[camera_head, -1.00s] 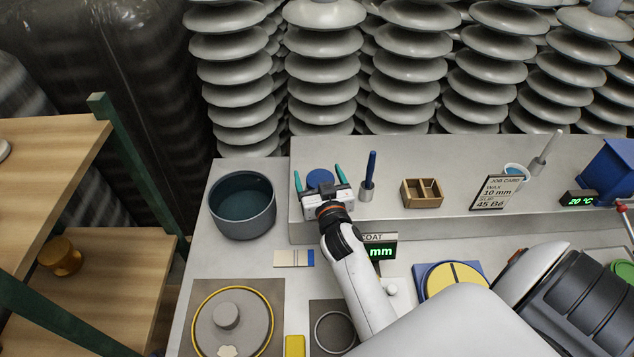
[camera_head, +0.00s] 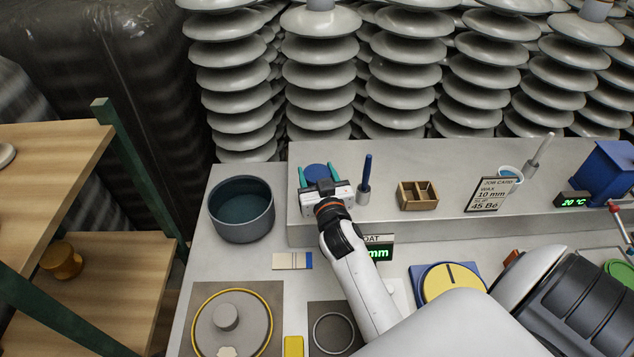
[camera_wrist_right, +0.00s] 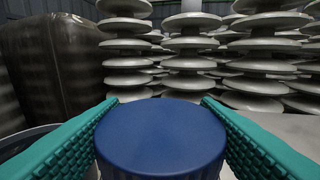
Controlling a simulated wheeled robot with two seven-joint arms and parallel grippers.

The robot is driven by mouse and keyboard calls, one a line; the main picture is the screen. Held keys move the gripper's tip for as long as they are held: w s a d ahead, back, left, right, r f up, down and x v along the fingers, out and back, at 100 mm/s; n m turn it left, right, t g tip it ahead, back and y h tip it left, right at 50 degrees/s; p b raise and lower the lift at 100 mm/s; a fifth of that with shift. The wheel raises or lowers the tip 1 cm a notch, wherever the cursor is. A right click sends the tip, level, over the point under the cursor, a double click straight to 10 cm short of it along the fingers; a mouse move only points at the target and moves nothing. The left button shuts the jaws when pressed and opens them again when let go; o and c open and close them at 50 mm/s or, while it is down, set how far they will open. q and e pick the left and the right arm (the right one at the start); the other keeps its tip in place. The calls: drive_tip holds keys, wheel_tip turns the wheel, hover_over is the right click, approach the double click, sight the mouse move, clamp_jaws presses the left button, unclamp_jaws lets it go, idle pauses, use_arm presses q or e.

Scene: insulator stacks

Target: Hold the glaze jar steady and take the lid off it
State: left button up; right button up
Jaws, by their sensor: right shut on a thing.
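A round blue lid (camera_head: 317,172) is at the left end of the raised grey shelf in the head view. In the right wrist view the blue lid (camera_wrist_right: 160,138) fills the lower middle, seen from above and behind. My right gripper (camera_head: 317,169) is shut on it, with one teal finger on each side. The jar body under the lid is hidden by the lid and gripper. My left gripper is in neither view.
A dark grey pot (camera_head: 241,223) stands left of the shelf. A pen holder (camera_head: 364,196) with a blue rod is close right of my gripper. Further right are a wooden box (camera_head: 417,196) and a job card (camera_head: 487,194). Insulator stacks rise behind.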

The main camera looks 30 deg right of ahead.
wheel_tip(320, 180, up, 8)
drive_tip(key=shift+f, duration=0.25)
drive_tip(key=o, duration=0.7)
drive_tip(key=shift+c, duration=0.2)
drive_tip(key=c, duration=0.8)
